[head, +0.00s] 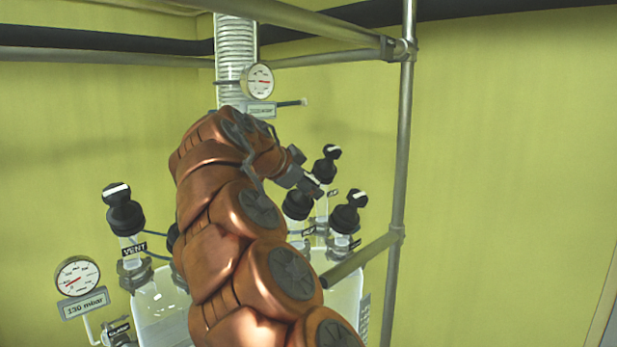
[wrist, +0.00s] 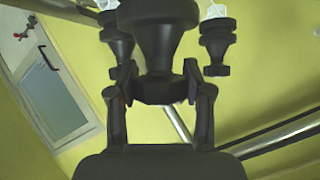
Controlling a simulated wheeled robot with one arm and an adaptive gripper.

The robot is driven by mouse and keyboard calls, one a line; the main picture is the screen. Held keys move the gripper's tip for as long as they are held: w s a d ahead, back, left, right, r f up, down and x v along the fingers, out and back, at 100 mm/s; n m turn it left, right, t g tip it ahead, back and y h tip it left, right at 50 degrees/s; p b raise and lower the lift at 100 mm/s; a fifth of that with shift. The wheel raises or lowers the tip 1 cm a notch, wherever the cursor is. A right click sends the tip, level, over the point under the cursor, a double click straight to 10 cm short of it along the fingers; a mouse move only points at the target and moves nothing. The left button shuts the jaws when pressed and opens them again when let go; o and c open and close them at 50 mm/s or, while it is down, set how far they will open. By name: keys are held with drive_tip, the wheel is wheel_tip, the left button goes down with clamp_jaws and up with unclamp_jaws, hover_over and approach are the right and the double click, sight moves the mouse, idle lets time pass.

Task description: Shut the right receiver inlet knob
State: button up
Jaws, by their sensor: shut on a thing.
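My gripper (wrist: 158,84) is shut on a black knob (wrist: 157,38), with one finger on each side of its lower end in the wrist view. In the head view my gripper (head: 310,186) is at the right-hand cluster of knobs and appears to be on the nearest black knob (head: 297,206), whose top it partly hides. Two more black knobs, a rear one (head: 325,166) and a right one (head: 350,213), stand close by on glass necks. The small labels there are too small to read, so I cannot tell which is the right receiver inlet.
A vent knob (head: 123,210) and a dial reading 130 mbar (head: 77,277) stand at the left. A metal upright (head: 403,140) and a slanting bar (head: 362,258) run close to the right of the knobs. My arm hides the vessel's middle.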

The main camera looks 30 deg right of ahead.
drive_tip(key=shift+w+m+g+y+p, duration=0.15)
drive_tip(key=shift+m+g+y+p, duration=0.15)
drive_tip(key=shift+m+g+p, duration=0.6)
drive_tip(key=shift+m+g, duration=0.3)
drive_tip(key=shift+m+g+y, duration=0.3)
drive_tip(key=shift+g, duration=0.1)
drive_tip(key=shift+r, duration=0.1)
drive_tip(key=o, duration=1.2)
drive_tip(key=shift+s+d, duration=0.1)
drive_tip(key=shift+s, duration=0.15)
drive_tip(key=shift+n+t+h+b, duration=0.4)
drive_tip(key=shift+n+t+b, duration=0.25)
drive_tip(key=shift+n+t, duration=0.4)
